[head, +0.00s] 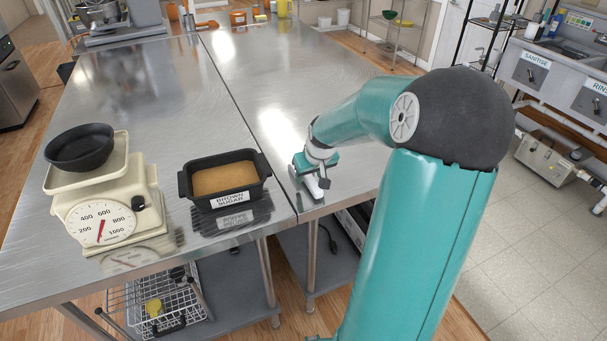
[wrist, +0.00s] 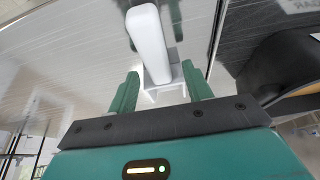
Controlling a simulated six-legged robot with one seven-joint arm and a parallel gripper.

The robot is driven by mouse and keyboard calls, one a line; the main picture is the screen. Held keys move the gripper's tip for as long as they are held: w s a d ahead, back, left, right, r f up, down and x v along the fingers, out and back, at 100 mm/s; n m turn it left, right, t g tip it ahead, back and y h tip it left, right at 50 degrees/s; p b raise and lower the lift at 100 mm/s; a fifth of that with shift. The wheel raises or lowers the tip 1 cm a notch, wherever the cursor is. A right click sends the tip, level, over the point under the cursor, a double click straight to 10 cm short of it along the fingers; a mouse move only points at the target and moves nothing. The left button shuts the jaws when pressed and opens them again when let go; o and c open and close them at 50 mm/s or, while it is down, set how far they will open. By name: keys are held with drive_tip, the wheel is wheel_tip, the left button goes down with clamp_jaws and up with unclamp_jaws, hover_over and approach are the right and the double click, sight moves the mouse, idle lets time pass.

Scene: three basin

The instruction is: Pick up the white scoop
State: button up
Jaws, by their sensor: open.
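The white scoop (wrist: 150,45) shows in the wrist view as a long rounded white shape, with a paler squared part close to my fingers. My gripper (wrist: 160,70) is open, with one green finger on each side of the scoop's near end. The scoop is not gripped, and I cannot tell whether a finger touches it. In the head view my gripper (head: 315,182) is low over the steel table near its front edge, right of the seam. My wrist largely hides the scoop there.
A black tub of brown sugar (head: 226,204) stands left of my gripper; its dark side shows in the wrist view (wrist: 268,70). Further left is a cream scale (head: 107,213) with a black bowl (head: 80,148). The steel table (head: 290,80) behind is mostly clear.

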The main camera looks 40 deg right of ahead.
sight(310, 178)
drive_tip(key=shift+w+f, duration=0.1)
drive_tip(key=shift+f, duration=0.15)
clamp_jaws()
drive_tip(key=shift+r, duration=0.1)
drive_tip(key=shift+d+r, duration=0.1)
drive_tip(key=shift+r, duration=0.45)
wheel_tip(310, 178, up, 2)
drive_tip(key=shift+r, duration=0.15)
drive_tip(key=s+a+r, duration=0.1)
drive_tip(key=a+r, duration=0.8)
drive_tip(key=a, duration=0.5)
drive_tip(key=shift+s+r, duration=0.25)
drive_tip(key=shift+s, duration=0.1)
